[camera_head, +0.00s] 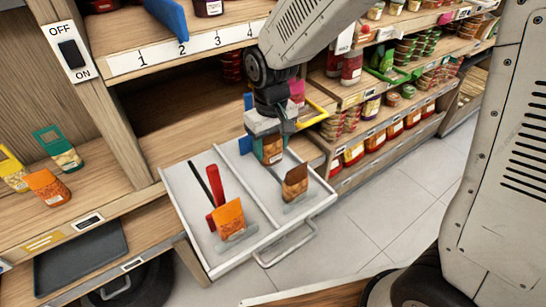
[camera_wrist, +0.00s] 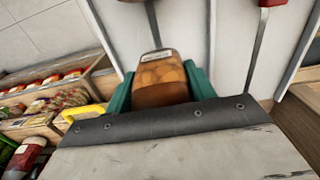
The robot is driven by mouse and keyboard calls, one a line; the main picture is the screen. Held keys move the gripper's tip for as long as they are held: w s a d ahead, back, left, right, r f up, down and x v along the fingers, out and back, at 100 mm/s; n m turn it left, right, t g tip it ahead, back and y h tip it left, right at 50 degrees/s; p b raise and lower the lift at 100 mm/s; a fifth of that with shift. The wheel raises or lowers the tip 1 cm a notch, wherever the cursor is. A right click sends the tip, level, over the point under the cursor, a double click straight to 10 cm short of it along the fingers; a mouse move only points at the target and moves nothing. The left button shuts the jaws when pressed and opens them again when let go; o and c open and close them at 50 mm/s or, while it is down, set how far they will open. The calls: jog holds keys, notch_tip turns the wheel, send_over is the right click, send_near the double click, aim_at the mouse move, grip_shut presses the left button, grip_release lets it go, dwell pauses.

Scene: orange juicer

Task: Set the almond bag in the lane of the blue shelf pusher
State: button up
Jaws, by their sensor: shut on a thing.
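My gripper (camera_head: 268,128) is shut on a brown bag with almond-like pieces, which I take as the almond bag (camera_head: 272,153). It is held upright over the right lane of the pulled-out white drawer (camera_head: 246,180); whether it touches the floor is unclear. In the wrist view, the bag (camera_wrist: 161,80) sits between the green fingers (camera_wrist: 160,88). A blue piece, likely the blue pusher (camera_head: 246,145), shows just left of the gripper at the lane's back, partly hidden. Another brown bag (camera_head: 295,183) stands nearer the front of that lane.
The left lane holds a red pusher (camera_head: 215,190) and an orange bag (camera_head: 228,217). A yellow frame (camera_head: 316,112) is right of the gripper. A numbered shelf (camera_head: 180,50) overhangs behind. Bags stand on the left shelf (camera_head: 100,195). Stocked shelves are at right; the tiled floor (camera_head: 385,215) is clear.

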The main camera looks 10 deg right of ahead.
aim_at(272, 157)
jog(key=shift+f, duration=1.9)
jog(key=shift+f, duration=0.15)
jog(key=o, duration=1)
